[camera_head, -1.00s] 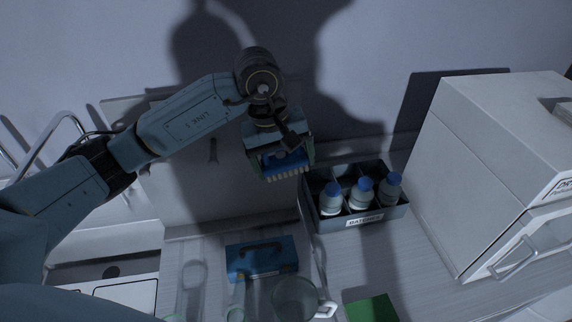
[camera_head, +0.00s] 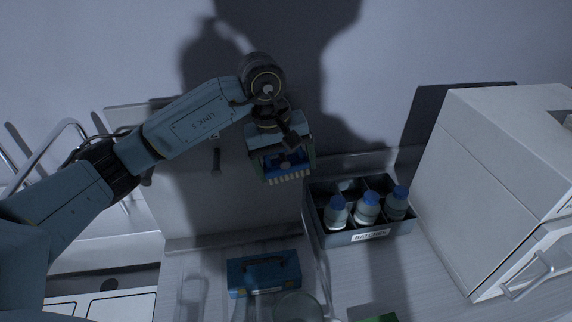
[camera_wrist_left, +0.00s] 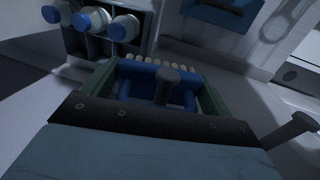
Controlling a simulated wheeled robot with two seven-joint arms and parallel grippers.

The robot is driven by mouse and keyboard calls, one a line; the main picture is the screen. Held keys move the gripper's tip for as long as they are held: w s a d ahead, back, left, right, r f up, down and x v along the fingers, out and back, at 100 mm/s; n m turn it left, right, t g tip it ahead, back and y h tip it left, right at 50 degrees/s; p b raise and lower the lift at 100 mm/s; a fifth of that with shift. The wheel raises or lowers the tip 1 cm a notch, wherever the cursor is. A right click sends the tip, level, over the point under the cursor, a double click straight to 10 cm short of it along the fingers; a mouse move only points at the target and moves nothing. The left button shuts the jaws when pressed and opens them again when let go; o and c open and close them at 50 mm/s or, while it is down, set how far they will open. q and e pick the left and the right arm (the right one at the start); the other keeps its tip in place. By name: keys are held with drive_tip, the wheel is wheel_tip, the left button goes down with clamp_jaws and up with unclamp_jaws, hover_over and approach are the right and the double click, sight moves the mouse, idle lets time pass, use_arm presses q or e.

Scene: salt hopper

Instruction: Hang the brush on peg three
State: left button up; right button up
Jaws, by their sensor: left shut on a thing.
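My left gripper (camera_head: 284,152) is shut on the blue brush (camera_head: 287,163), whose pale bristles point down, in front of the upright grey board. In the left wrist view the brush (camera_wrist_left: 128,86) sits between the green fingers of my gripper (camera_wrist_left: 158,92). A dark round-headed peg (camera_wrist_left: 166,76) overlaps the middle of the brush there; whether it passes through the brush I cannot tell. A second dark peg (camera_wrist_left: 290,130) stands clear to the right. In the head view one peg (camera_head: 216,158) shows left of the gripper. Peg numbers are not readable. My right gripper is out of view.
A dark divided tray (camera_head: 368,237) with blue-capped bottles stands right of the board's foot. A blue box (camera_head: 263,273) and clear glassware (camera_head: 297,306) are on the counter below. A large white machine (camera_head: 500,180) fills the right. A metal rail is at left.

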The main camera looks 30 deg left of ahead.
sight(272, 168)
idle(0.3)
use_arm(q)
drive_tip(key=o, duration=0.9)
drive_tip(key=b+v, duration=0.2)
drive_tip(key=v, duration=1.1)
drive_tip(key=shift+r, duration=0.25)
drive_tip(key=shift+s+f, duration=0.1)
